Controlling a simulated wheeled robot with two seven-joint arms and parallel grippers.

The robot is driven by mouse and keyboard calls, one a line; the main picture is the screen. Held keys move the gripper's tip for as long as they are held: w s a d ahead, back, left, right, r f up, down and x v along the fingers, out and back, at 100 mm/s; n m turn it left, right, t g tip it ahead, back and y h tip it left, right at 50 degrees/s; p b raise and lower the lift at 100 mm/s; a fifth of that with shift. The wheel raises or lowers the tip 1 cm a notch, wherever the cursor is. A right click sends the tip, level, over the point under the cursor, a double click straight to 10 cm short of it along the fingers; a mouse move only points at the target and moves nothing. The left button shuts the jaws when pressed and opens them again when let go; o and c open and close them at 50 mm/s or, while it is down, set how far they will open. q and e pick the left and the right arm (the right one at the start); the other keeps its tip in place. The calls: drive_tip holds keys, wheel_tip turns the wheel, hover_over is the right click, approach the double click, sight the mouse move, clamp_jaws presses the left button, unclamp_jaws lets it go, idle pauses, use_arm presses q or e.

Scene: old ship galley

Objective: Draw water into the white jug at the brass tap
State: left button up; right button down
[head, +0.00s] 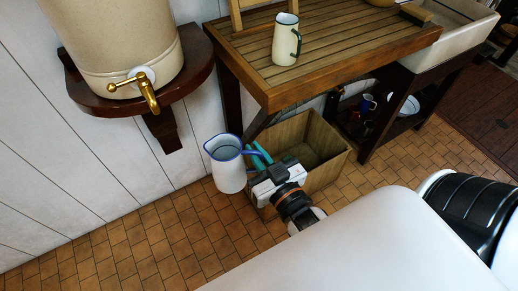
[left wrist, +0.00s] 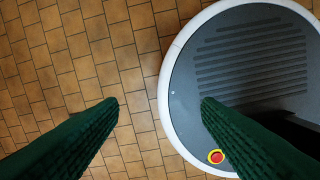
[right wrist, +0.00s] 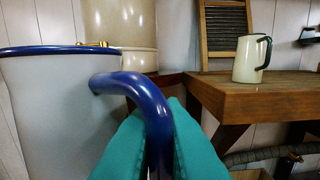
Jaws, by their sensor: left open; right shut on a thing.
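The white jug (head: 229,170) with a blue rim and blue handle is in the air, upright or nearly so, left of the wooden crate. My right gripper (head: 260,155) is shut on its blue handle, which also shows close up in the right wrist view (right wrist: 150,110). The brass tap (head: 146,90) sticks out of a large cream water crock (head: 110,40) on a dark wall shelf (head: 190,75). The jug is below the tap and to its right, apart from it. My left gripper (left wrist: 160,103) is open and empty above the tiled floor.
A cream jug with a green handle (head: 285,40) stands on the slatted wooden table (head: 340,50). A wooden crate (head: 335,160) sits on the floor under the table's edge. A stone sink (head: 455,45) is at the back right. Open air lies between the jug and the tap.

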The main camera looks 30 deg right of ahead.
use_arm(q)
drive_tip(key=shift+w+a, duration=0.15)
drive_tip(key=shift+w, duration=0.05)
drive_tip(key=shift+c, duration=0.5)
drive_tip(key=w+d+r+m+t+p, duration=0.25)
drive_tip(key=w+d+r+m, duration=0.2)
drive_tip(key=w+r, duration=0.55)
drive_tip(key=w+d+r+m+t+p, duration=0.25)
drive_tip(key=w+d+r, duration=0.25)
drive_tip(key=w+r, duration=0.45)
drive_tip(key=w+d+r+m+t+p, duration=0.1)
drive_tip(key=w+d+r+m+p, duration=0.45)
drive_tip(key=w, duration=0.75)
drive_tip(key=w+d+r+m+t+p, duration=0.1)
drive_tip(key=w+d+r+t, duration=0.2)
drive_tip(key=r, duration=1.2)
drive_tip(key=w+d+r+m+t+p, duration=0.1)
drive_tip(key=w+d+r+t+p, duration=0.1)
drive_tip(key=r, duration=1.2)
drive_tip(key=w+d+r+m+t+p, duration=0.1)
drive_tip(key=w+d+r+t, duration=0.2)
drive_tip(key=r, duration=1.2)
drive_tip(key=shift+b+x, duration=0.75)
drive_tip(key=shift+x, duration=2)
